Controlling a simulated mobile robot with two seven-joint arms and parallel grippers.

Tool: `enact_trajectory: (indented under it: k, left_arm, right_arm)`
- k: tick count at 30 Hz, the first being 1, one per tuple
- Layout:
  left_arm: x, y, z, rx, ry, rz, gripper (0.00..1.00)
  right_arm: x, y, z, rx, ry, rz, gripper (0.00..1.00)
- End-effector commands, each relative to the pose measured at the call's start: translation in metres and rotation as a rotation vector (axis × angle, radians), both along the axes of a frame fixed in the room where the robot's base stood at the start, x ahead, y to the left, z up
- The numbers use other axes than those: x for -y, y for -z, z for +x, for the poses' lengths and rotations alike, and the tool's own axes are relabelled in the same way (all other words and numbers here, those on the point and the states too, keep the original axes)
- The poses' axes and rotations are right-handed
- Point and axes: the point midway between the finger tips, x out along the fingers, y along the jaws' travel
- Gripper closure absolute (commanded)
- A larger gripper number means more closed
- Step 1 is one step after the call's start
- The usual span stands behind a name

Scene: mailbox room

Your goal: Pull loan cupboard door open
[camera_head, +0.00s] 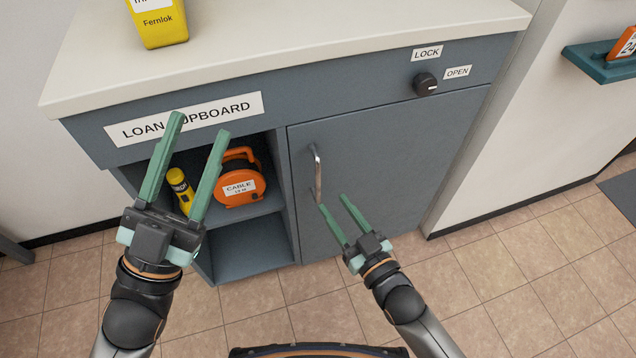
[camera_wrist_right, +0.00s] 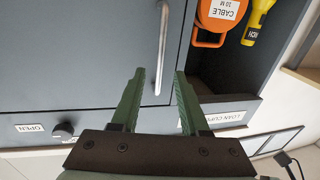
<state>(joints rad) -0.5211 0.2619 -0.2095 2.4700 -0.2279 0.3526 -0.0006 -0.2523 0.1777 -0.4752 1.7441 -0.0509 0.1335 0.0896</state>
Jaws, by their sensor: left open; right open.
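The loan cupboard door (camera_head: 385,165) is a grey-blue panel at the right of the cupboard and looks shut. Its silver bar handle (camera_head: 317,172) is near the door's left edge; it also shows in the right wrist view (camera_wrist_right: 162,50). My right gripper (camera_head: 332,201) is open and empty, with its fingertips close to the handle's lower end in the head view. In the right wrist view the handle lies ahead of and roughly between the fingertips; contact cannot be told. My left gripper (camera_head: 198,124) is open and empty in front of the open shelves.
An orange cable reel (camera_head: 240,187) and yellow torch (camera_head: 180,187) stand on the shelf. A yellow container (camera_head: 160,25) stands on the countertop (camera_head: 300,40).

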Motion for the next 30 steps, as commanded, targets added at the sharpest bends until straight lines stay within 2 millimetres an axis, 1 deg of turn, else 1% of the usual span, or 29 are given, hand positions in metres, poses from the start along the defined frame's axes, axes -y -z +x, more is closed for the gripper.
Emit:
enact_trajectory:
  k: [1, 5, 6, 12, 18, 25, 26, 30]
  left_arm:
    - [0.001, -0.007, -0.008, 0.049, 0.01, 0.0, 0.5]
    - [0.004, -0.025, -0.027, 0.165, 0.037, 0.003, 0.5]
    - [0.004, -0.019, -0.025, 0.151, 0.037, 0.001, 0.5]
    - [0.005, -0.011, -0.024, 0.14, 0.045, -0.007, 0.5]
    - [0.005, -0.009, -0.023, 0.136, 0.048, -0.011, 0.5]
    - [0.005, -0.01, -0.023, 0.135, 0.049, -0.011, 0.5]
    - [0.005, -0.01, -0.023, 0.135, 0.049, -0.011, 0.5]
    - [0.005, -0.01, -0.023, 0.135, 0.049, -0.011, 0.5]
  right_arm:
    - [-0.005, 0.001, 0.009, 0.003, 0.0, 0.001, 0.55]
    - [-0.017, 0.001, 0.029, 0.001, -0.001, 0.002, 0.55]
    - [-0.021, 0.002, 0.037, 0.003, -0.001, 0.002, 0.55]
    - [-0.034, 0.001, 0.06, 0.002, 0.0, 0.001, 0.55]
    - [-0.039, 0.001, 0.069, -0.001, 0.0, 0.0, 0.55]
    - [-0.039, 0.0, 0.069, -0.002, 0.0, 0.0, 0.55]
    - [-0.039, 0.0, 0.069, -0.002, 0.0, -0.001, 0.57]
    - [-0.039, 0.0, 0.069, -0.001, 0.0, 0.0, 0.73]
